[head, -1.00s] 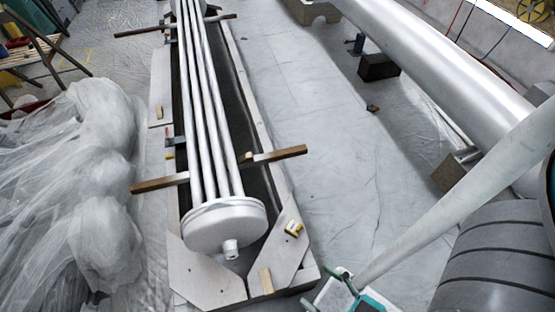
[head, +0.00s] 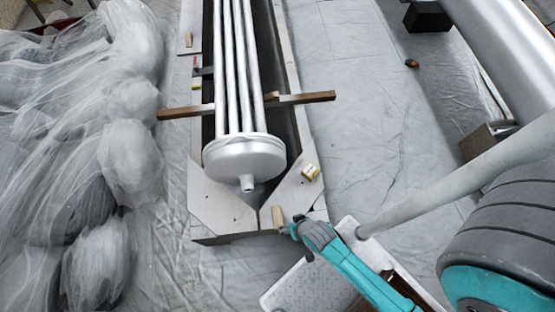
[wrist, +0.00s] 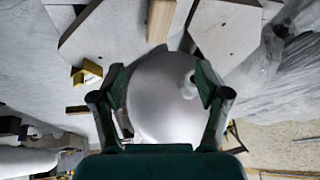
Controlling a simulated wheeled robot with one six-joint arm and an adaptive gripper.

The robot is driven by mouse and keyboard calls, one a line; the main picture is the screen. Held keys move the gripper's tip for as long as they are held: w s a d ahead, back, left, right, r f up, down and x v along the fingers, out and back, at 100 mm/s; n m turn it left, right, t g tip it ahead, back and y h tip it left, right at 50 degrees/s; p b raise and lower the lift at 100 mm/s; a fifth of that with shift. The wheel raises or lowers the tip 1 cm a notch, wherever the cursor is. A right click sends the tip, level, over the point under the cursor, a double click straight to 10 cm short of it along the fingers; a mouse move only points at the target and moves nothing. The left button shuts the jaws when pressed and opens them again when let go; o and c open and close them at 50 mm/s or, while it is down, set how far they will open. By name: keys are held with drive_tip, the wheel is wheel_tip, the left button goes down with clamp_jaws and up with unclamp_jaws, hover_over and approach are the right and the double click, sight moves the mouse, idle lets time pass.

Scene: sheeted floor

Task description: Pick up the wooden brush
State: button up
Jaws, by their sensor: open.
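I cannot tell for certain which piece is the wooden brush. A pale wooden block (head: 278,217) lies on the near end of the trough frame, and it also shows at the top of the wrist view (wrist: 160,20). Another small wooden piece (head: 188,42) lies at the far left edge of the frame, and a small brown object (head: 411,63) lies on the floor at right. My gripper (head: 296,229) is just right of the near block in the head view. In the wrist view my gripper (wrist: 162,90) has its fingers spread, with nothing held between them.
A silver round end cap (head: 244,158) with long rods lies in the trough. A yellow item (head: 311,172) sits on the frame's right corner plate. Sheeted bundles (head: 130,160) fill the left. A large pipe (head: 505,50) is at right. Sheeted floor (head: 350,120) between is mostly clear.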

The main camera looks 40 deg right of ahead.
sight(277, 217)
drive_tip(key=w+f+g, duration=0.1)
drive_tip(key=w+f, duration=0.1)
drive_tip(key=w+f+m+g, duration=0.1)
drive_tip(key=w+f+g, duration=0.1)
drive_tip(key=w, duration=0.1)
drive_tip(key=w+f+m+g, duration=0.1)
drive_tip(key=w+f+g, duration=0.1)
drive_tip(key=shift+w, duration=0.15)
drive_tip(key=shift+w+f, duration=0.2)
drive_tip(key=shift+f, duration=5.2)
drive_tip(key=c, duration=1.4)
drive_tip(key=shift+r, duration=0.15)
